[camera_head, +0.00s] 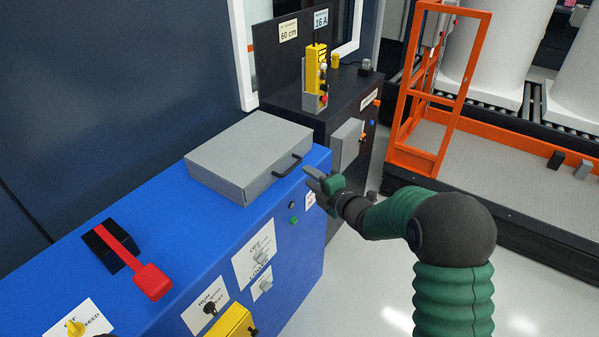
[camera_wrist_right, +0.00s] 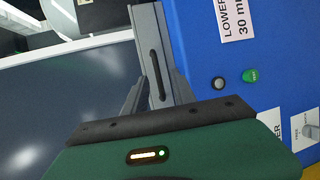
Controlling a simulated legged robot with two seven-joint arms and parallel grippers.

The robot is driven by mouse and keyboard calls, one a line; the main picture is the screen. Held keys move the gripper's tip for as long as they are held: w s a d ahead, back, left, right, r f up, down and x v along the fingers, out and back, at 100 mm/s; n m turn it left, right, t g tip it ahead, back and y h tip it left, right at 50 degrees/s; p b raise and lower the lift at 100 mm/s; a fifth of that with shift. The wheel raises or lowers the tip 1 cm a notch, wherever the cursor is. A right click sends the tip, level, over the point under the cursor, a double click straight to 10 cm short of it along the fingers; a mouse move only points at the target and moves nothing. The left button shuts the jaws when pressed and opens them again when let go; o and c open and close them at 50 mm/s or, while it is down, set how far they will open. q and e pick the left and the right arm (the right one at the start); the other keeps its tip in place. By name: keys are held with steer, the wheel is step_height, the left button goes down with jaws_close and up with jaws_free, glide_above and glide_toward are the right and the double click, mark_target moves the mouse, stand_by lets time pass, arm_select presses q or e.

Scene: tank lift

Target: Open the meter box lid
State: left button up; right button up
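The meter box (camera_head: 240,150) is a flat grey box on top of the blue console, with its lid down. A dark handle (camera_head: 287,166) is on its front right side. My right gripper (camera_head: 311,176) is just right of and slightly below the handle, and looks apart from it. In the right wrist view the grey box side (camera_wrist_right: 148,30) and the dark handle (camera_wrist_right: 157,75) show ahead, between the two spread fingers of my right gripper (camera_wrist_right: 157,84). The gripper is open and empty.
The blue console (camera_head: 200,220) carries a red lever (camera_head: 150,280), switches and labels. A dark cabinet (camera_head: 310,115) with a yellow device (camera_head: 315,75) stands behind the box. An orange frame (camera_head: 425,100) stands at the right. Grey floor is clear in front.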

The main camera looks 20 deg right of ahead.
mark_target(286, 165)
steer(key=w+a, duration=0.2)
steer(key=w, duration=0.1)
steer(key=w+a, duration=0.1)
steer(key=w, duration=0.1)
steer(key=shift+a+f, duration=0.1)
steer(key=shift+f, duration=0.2)
steer(key=shift+w+a+f, duration=0.1)
steer(key=shift+w+a, duration=0.05)
steer(key=shift+w, duration=0.4)
steer(key=shift+d, duration=0.5)
steer(key=shift+c, duration=0.5)
steer(key=shift+a, duration=0.3)
jaws_close()
steer(key=shift+s+f, duration=0.1)
steer(key=shift+f, duration=0.2)
